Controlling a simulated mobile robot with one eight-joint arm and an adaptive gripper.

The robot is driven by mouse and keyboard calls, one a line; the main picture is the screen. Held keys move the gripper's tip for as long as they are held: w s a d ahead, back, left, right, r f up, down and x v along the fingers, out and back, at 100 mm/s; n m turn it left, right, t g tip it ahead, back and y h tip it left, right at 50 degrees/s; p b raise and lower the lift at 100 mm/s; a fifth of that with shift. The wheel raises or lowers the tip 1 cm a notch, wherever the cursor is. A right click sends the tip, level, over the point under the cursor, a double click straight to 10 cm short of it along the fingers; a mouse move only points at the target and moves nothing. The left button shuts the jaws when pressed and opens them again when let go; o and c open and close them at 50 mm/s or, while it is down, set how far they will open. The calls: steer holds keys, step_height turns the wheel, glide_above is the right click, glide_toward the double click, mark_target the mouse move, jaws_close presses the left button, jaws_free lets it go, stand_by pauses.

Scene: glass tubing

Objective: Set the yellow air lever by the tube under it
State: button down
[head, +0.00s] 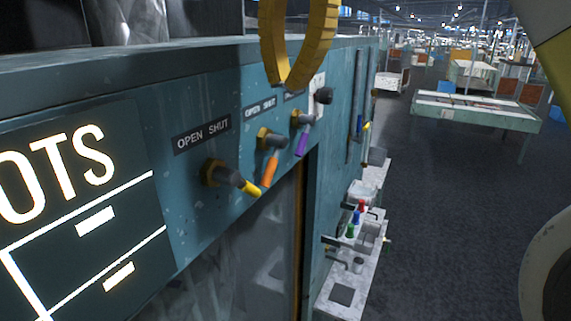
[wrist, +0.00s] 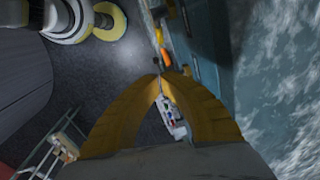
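The yellow-tipped air lever (head: 232,180) is the nearest of a row of levers on the teal panel (head: 215,105), in the head view. Its handle slopes down to the right from a brass fitting, below a label reading OPEN SHUT (head: 202,134). I cannot make out a tube under it. My gripper (head: 287,84) is above and to the right of this lever, apart from it, near the panel's top edge. Its curved yellow fingers meet at the tips with nothing visible between them. The wrist view also shows the joined fingertips (wrist: 159,80).
An orange lever (head: 269,165) and a purple lever (head: 302,140) follow to the right, with a black knob (head: 324,95) beyond. A dark sign with white lettering (head: 70,170) is at left. A bench (head: 470,110) stands far right; open floor (head: 450,230) lies between.

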mark_target(269, 164)
steer(key=a+f, duration=0.1)
steer(key=f, duration=0.7)
steer(key=s+a+f, duration=0.1)
steer(key=f, duration=0.3)
steer(key=shift+a, duration=0.35)
steer(key=shift+s+a+f, duration=0.25)
steer(key=shift+s+f, duration=0.15)
steer(key=shift+s, duration=0.05)
steer(key=shift+w, duration=0.1)
